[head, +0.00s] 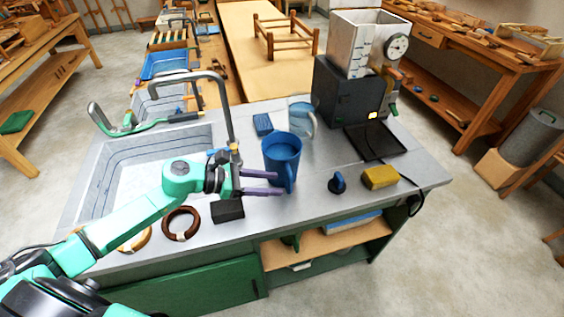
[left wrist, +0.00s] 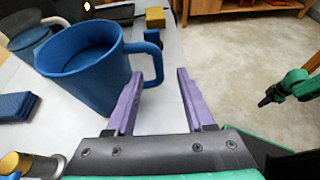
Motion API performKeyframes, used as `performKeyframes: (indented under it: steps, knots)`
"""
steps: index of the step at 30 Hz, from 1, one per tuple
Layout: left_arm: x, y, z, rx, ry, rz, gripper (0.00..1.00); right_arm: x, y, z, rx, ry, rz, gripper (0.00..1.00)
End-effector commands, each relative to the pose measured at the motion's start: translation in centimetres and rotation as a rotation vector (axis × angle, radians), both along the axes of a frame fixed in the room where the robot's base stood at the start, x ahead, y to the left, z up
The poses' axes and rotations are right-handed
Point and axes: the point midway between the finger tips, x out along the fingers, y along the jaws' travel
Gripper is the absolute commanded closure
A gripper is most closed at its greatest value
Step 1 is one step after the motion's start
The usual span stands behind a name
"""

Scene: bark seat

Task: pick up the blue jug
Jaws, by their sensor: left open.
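The blue jug (head: 281,150) stands upright on the metal counter, its handle towards the near right side. In the left wrist view the jug (left wrist: 85,65) fills the left part, with its handle reaching right. My left gripper (head: 262,183) is open and empty. Its purple fingers point at the lower part of the jug, close to the handle. In the left wrist view the handle shows just beyond the left fingertip, partly in the gap between the fingers (left wrist: 160,75); contact cannot be told. My right gripper (left wrist: 265,100) is small and dark at the right of the left wrist view.
A clear pitcher (head: 302,118) and a blue sponge (head: 263,124) stand behind the jug. A small blue object (head: 338,183) and a yellow block (head: 380,177) lie to its right. A dark grinder-like machine (head: 345,95) stands behind. The sink (head: 150,175) and tap (head: 228,110) are left.

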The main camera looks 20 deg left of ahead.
Motion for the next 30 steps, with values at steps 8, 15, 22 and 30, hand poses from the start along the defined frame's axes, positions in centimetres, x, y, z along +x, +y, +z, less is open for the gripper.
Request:
performKeyframes:
  steps: [8,15,22,30]
  knots:
    - [1.9,-2.8,-1.4,-0.001,0.000,0.000,0.47,-0.1,0.4,1.9,0.006,0.001,-0.001,1.00]
    - [1.8,-2.8,-1.5,0.000,0.000,0.000,0.81,-0.2,0.7,1.8,0.010,0.003,-0.002,1.00]
    - [1.8,-2.7,-1.5,-0.001,0.000,0.000,1.00,-0.3,0.7,1.8,0.009,0.005,-0.002,1.00]
    - [1.8,-2.7,-1.5,-0.001,0.000,0.000,1.00,-0.4,0.5,1.8,0.007,0.006,0.000,1.00]
